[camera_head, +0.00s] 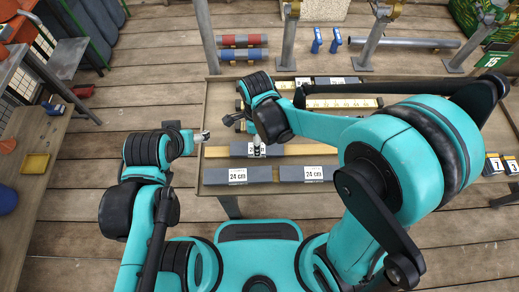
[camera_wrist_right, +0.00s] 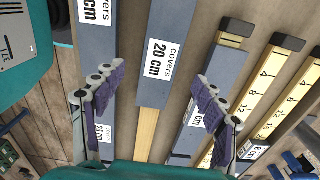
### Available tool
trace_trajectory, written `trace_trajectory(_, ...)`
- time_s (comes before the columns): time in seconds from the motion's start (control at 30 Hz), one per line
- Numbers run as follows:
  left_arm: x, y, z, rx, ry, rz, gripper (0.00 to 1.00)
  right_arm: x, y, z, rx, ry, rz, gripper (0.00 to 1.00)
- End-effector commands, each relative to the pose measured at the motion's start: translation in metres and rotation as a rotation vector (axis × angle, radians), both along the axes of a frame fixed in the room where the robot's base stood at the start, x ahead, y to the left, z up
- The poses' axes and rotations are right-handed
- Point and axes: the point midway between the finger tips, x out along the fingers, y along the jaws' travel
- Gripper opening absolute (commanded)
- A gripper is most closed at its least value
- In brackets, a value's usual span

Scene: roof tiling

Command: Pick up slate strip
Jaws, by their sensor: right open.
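In the right wrist view a blue-grey slate strip (camera_wrist_right: 172,22) with a white "covers 20 cm" label lies between my right fingers, above a bare yellow batten (camera_wrist_right: 148,130). My right gripper (camera_wrist_right: 158,95) is open around this view's middle; no contact with the strip shows. Another strip (camera_wrist_right: 98,50) marked 20 cm is at left, and one (camera_wrist_right: 207,75) with a partly hidden label is at right. In the head view, strips marked 24 cm (camera_head: 238,184) (camera_head: 306,181) lie along the table's near edge. My left gripper (camera_head: 200,136) is by the table's left edge, its jaws unclear.
Yellow numbered gauge sticks (camera_wrist_right: 268,85) lie right of the strips in the wrist view. The table (camera_head: 219,98) has metal posts (camera_head: 206,35) behind it. A side bench (camera_head: 38,145) stands at far left. Numbered blocks (camera_head: 493,164) are at right.

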Motion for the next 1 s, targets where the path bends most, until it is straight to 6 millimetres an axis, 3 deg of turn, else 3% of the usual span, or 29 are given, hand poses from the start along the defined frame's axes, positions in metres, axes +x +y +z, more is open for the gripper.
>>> trace_trajectory(0.33,0.000,0.000,-0.027,0.000,0.000,0.000,0.67,0.001,0.001,-0.048,0.001,-0.001,0.001,0.72)
trace_trajectory(0.6,0.000,0.000,-0.027,0.000,0.000,0.000,0.67,0.001,0.001,-0.052,0.001,-0.002,0.001,0.72)
trace_trajectory(0.87,0.000,0.000,-0.027,0.000,0.000,0.000,0.67,0.001,0.001,-0.051,0.001,-0.002,0.001,0.08)
trace_trajectory(1.0,0.000,0.000,-0.027,0.000,0.000,0.000,0.67,0.001,0.001,-0.051,0.001,-0.002,0.002,0.08)
